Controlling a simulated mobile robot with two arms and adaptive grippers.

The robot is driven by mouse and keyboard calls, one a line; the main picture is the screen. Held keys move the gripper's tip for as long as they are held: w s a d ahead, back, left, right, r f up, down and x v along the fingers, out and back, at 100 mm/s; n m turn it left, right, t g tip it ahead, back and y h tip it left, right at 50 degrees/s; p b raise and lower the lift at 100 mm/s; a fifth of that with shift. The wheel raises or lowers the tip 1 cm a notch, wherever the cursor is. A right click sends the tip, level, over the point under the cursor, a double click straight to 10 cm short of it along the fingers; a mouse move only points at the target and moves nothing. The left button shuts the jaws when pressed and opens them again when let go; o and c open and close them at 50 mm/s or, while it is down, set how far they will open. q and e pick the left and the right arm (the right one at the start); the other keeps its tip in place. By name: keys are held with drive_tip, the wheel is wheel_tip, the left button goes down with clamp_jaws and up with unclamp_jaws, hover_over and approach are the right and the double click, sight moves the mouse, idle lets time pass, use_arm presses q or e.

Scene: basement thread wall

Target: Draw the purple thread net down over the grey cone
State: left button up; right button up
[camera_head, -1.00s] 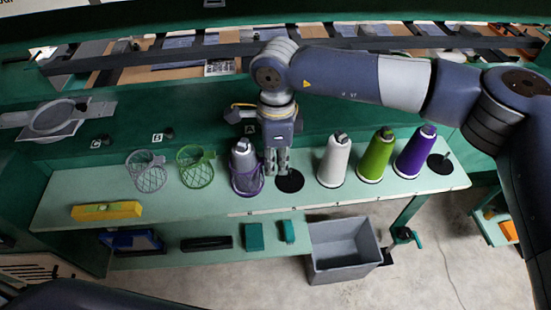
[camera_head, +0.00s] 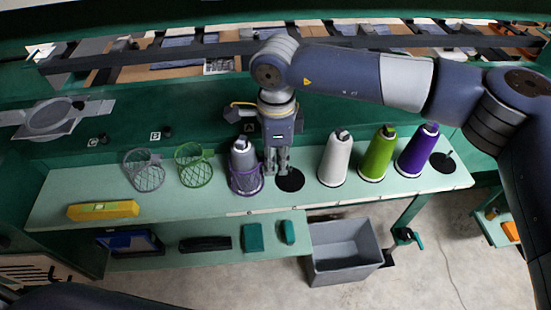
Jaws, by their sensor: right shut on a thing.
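The grey cone (camera_head: 241,153) stands upright on the pale green bench. The purple thread net (camera_head: 246,183) is around the lower part of the cone, and the cone's grey top shows above it. My right gripper (camera_head: 276,172) points down just right of the cone, with its fingers at the net's right side, shut on the net's edge. The exact grip point is small and partly hidden by the fingers. My left gripper is not in view.
A white cone (camera_head: 335,160), a green cone (camera_head: 377,155) and a purple cone (camera_head: 416,152) stand to the right. A grey net (camera_head: 145,172) and a green net (camera_head: 194,167) are to the left. A yellow box (camera_head: 103,210) lies front left. A grey bin (camera_head: 343,250) is below the bench.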

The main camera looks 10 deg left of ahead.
drive_tip(key=o, duration=0.8)
